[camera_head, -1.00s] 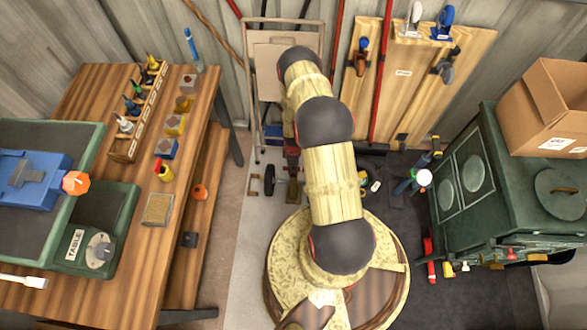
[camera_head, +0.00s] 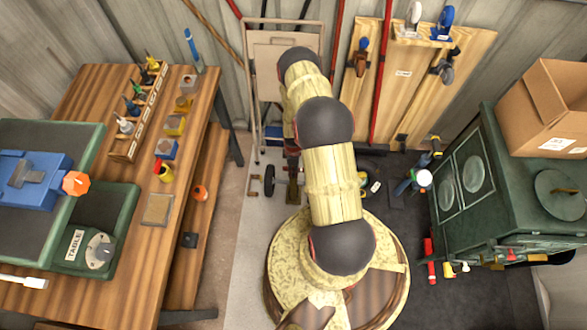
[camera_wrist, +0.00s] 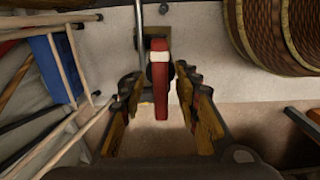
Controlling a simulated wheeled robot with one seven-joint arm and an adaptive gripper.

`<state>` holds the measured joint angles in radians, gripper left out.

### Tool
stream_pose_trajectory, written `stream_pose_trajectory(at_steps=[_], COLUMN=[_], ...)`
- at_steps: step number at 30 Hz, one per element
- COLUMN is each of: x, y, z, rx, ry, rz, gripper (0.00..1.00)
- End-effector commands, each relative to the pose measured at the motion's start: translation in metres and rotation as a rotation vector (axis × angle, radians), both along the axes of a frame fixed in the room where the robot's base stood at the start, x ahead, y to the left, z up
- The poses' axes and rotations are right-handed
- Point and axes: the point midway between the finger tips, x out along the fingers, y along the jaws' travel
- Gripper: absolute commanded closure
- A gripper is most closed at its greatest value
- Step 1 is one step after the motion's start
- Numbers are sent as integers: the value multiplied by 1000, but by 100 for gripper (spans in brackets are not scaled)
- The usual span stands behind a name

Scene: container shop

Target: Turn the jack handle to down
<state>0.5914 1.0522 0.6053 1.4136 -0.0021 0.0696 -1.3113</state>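A red bar with a pale band, which looks like the jack handle (camera_wrist: 160,102), stands upright in the middle of the wrist view. My gripper (camera_wrist: 161,80) is open, with one yellow-and-dark finger on each side of the bar. Pale floor shows between the bar and the fingers, so they look apart from it. The jack's body is mostly hidden behind the bar and fingers. In the head view my arm covers most of this area, and the handle cannot be told apart there.
A wooden bench (camera_head: 120,290) stands on the left. A green cabinet (camera_head: 530,195) with a cardboard box (camera_head: 548,105) on it stands on the right. A folded hand truck (camera_head: 262,40) leans on the back wall. Blue-and-wood items (camera_wrist: 52,70) lie close on the wrist view's left.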

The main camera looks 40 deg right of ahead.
Motion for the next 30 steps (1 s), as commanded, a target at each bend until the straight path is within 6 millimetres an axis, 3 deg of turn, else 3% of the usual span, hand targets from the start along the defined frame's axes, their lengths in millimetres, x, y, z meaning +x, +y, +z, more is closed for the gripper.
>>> stream_pose_trajectory(at_steps=[8, 21, 30], x=[0, 1, 0], y=[0, -1, 0], z=[9, 84, 116], rx=[0, -1, 0], ry=[0, -2, 0], rz=[0, 0, 0], gripper=[68, 68, 68])
